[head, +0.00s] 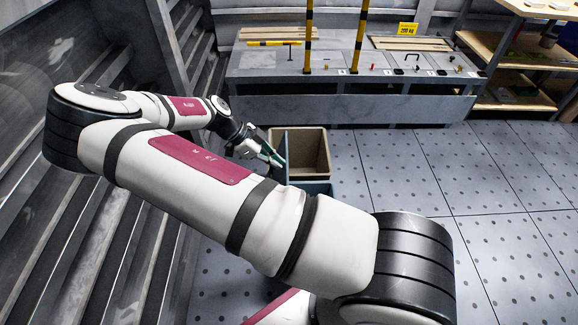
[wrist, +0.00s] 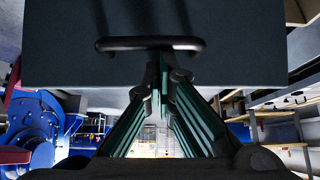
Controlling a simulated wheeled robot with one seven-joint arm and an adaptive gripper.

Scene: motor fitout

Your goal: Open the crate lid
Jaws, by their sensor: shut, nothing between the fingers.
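The crate (head: 326,152) stands on the floor in the head view, and its tan inside shows from above. A dark blue-grey panel, which looks like the lid (head: 283,140), stands steeply at its left side. In the wrist view the dark lid (wrist: 230,65) fills the upper middle, with a black bar handle (wrist: 150,44) across it. My gripper (head: 276,159) is at the left of the crate, close to the panel. In the wrist view its green fingers (wrist: 165,72) come together just below the handle, empty. I cannot tell whether they touch the lid.
A grey workbench (head: 350,105) with tools and two striped posts (head: 308,40) stands behind the crate. Wooden shelves (head: 510,90) are at the back right. Grey metal stair-like slats (head: 190,50) rise at the left. The tiled floor (head: 460,170) right of the crate is clear.

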